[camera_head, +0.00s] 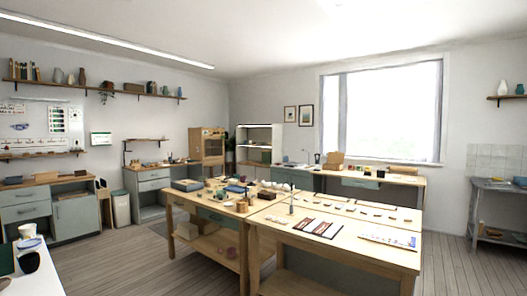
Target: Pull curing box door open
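A wooden cabinet (207,145) with a framed front stands at the back of the room, near the corner, and looks like the curing box. It is far off and small, and its door looks closed, though fine detail such as a handle is too small to make out. Neither of my grippers shows in the head view.
Two wooden worktables (345,257) with several small items fill the middle, between me and the cabinet. Wooden floor (130,262) is clear on the left.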

